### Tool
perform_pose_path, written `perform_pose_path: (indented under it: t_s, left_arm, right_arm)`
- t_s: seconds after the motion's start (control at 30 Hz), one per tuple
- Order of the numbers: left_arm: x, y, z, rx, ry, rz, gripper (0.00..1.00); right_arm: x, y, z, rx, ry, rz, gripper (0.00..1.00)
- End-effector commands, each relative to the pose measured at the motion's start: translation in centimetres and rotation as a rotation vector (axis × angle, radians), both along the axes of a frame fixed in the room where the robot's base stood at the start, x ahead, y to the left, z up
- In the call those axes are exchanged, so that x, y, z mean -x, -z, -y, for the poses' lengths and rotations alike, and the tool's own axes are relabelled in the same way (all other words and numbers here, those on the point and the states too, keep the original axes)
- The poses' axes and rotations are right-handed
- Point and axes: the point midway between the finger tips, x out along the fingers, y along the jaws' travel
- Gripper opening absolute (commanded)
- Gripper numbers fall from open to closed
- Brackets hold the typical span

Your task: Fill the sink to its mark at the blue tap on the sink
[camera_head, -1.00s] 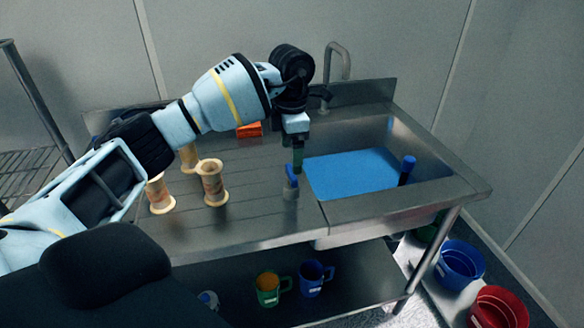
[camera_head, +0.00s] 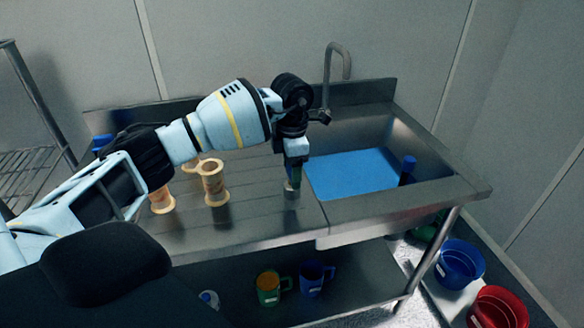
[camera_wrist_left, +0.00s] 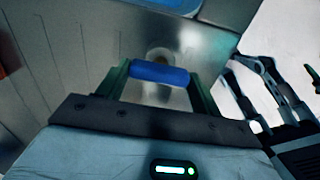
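The sink (camera_head: 430,190) is a steel basin at the right of the counter, with a flat blue surface (camera_head: 350,174) inside. No level mark can be made out. The blue tap handle (camera_wrist_left: 159,73) is a short bar in the left wrist view, on a round base on the steel top; in the head view my gripper covers the handle. My left gripper (camera_head: 293,178) points down over the tap at the sink's left edge. Its green fingers flank the ends of the handle, with no clear gap; whether they grip it cannot be told. My right gripper is not in view.
A curved spout (camera_head: 338,75) rises behind the sink. A blue-topped post (camera_head: 407,170) stands in the basin's right side. Tan spools (camera_head: 214,183) stand left on the counter. Green (camera_head: 268,288) and blue (camera_head: 312,279) mugs sit below; blue (camera_head: 459,263) and red (camera_head: 499,306) buckets are right.

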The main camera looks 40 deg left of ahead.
Motion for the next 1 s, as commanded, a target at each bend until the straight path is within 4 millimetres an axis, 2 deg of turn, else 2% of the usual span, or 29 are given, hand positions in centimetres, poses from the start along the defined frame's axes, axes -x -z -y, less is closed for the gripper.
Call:
perform_pose_path:
  t_s: [0.03,0.1,0.43,1.0]
  left_arm:
    - [0.0,-0.01,0.01,0.0,0.0,0.0,0.51]
    - [0.0,-0.01,0.01,0.0,0.0,0.0,0.43]
    - [0.0,-0.02,0.01,0.001,0.061,-0.001,0.43]
    - [0.0,0.05,0.01,0.001,0.437,-0.001,0.43]
  right_arm:
    - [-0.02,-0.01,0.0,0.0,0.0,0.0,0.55]
    - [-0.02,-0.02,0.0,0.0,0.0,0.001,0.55]
    - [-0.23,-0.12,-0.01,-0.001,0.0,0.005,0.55]
    - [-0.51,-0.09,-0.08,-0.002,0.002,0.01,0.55]
